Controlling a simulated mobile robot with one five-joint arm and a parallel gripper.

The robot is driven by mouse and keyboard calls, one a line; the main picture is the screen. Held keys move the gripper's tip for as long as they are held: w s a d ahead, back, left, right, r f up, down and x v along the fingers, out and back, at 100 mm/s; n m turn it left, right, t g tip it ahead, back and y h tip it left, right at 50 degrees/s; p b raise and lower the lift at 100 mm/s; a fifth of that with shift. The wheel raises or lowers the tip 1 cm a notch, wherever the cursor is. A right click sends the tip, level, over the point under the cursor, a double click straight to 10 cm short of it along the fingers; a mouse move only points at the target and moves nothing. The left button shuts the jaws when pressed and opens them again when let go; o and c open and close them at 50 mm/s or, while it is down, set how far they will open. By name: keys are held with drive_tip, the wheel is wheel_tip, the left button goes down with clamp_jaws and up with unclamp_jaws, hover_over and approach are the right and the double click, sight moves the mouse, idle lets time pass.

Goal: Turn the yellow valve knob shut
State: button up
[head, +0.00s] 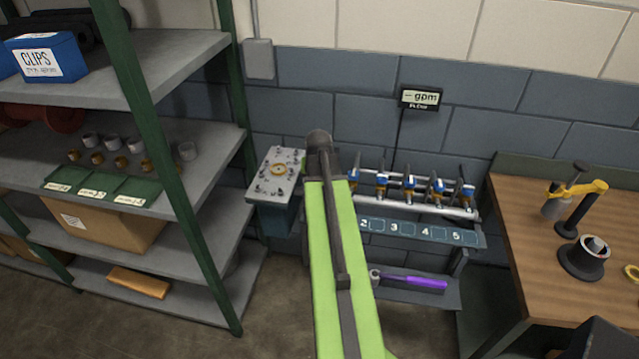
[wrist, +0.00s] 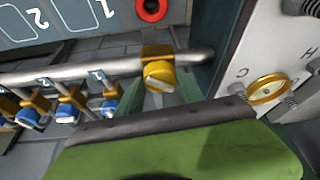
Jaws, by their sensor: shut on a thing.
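The yellow valve knob (wrist: 160,76) sits on a brass valve body on a grey pipe (wrist: 110,70), in the upper middle of the wrist view. My gripper (wrist: 160,92) has its two green fingers on either side of the knob, shut on it. The knob's far side and the exact finger contact are partly hidden. In the head view my green arm covers the knob and the gripper.
Several blue-handled valves (head: 409,184) stand along the same pipe. A numbered plate (head: 410,232) lies below them. A white-topped box with a yellow ring (head: 279,170) is close to the left. Shelving stands left, a wooden bench (head: 530,235) right.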

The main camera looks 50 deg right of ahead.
drive_tip(key=m+g, duration=0.1)
drive_tip(key=m, duration=0.2)
drive_tip(key=m+g+h, duration=0.1)
drive_tip(key=m, duration=0.2)
drive_tip(key=shift+w+d, duration=0.1)
drive_tip(key=shift+w, duration=0.1)
drive_tip(key=shift+m+g, duration=0.9)
drive_tip(key=shift+m, duration=1.3)
drive_tip(key=shift+s, duration=0.1)
drive_tip(key=o, duration=1.4)
drive_tip(key=p+v, duration=1.6)
drive_tip(key=v, duration=0.1)
drive_tip(key=shift+w+r, duration=0.15)
drive_tip(key=shift+w, duration=0.1)
